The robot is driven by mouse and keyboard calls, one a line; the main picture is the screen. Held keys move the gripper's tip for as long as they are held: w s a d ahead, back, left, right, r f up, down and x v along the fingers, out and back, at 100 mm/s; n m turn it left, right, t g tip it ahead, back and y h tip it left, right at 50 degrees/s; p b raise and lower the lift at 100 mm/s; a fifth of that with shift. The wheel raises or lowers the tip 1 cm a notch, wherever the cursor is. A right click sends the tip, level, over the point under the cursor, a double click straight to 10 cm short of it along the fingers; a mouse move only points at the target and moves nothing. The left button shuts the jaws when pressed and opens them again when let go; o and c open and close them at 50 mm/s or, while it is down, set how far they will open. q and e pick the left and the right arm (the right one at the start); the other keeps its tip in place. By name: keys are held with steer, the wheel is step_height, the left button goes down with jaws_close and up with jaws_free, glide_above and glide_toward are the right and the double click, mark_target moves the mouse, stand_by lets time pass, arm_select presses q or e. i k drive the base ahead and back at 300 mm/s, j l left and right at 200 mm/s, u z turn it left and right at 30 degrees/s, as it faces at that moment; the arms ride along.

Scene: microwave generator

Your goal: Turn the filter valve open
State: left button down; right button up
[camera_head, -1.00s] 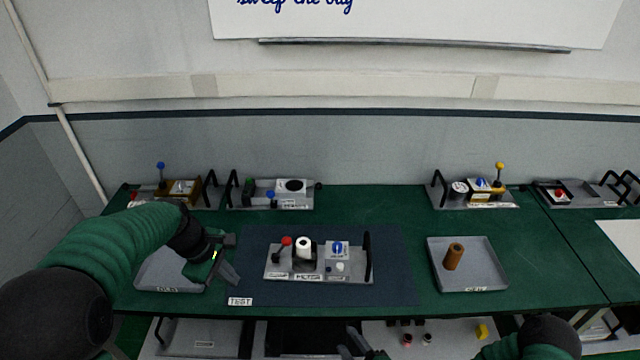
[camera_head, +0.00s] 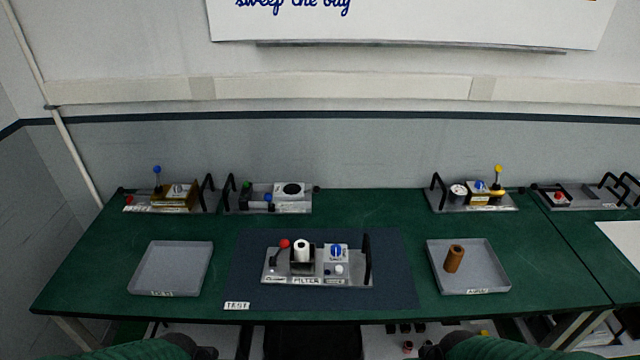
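The filter module (camera_head: 312,280), a grey unit labelled FILTER, sits on the dark mat in the middle of the table. It carries a red-knobbed lever (camera_head: 284,244) leaning right at its left end, a white cylinder (camera_head: 301,250) in a black holder, and a blue dial (camera_head: 337,251) on a white plate. I cannot tell which control is the valve; the labels are too small.
A black handle (camera_head: 367,259) rises at the module's right end. An empty grey tray (camera_head: 140,270) stands left; another tray (camera_head: 496,279) with a brown cylinder (camera_head: 454,258) stands right. Several other modules line the back. The mat (camera_head: 390,290) around the module is clear.

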mark_target(335, 250)
steer(key=i+l, duration=0.15)
steer(key=i, duration=0.3)
steer(key=i+l, duration=0.15)
steer(key=i, duration=0.25)
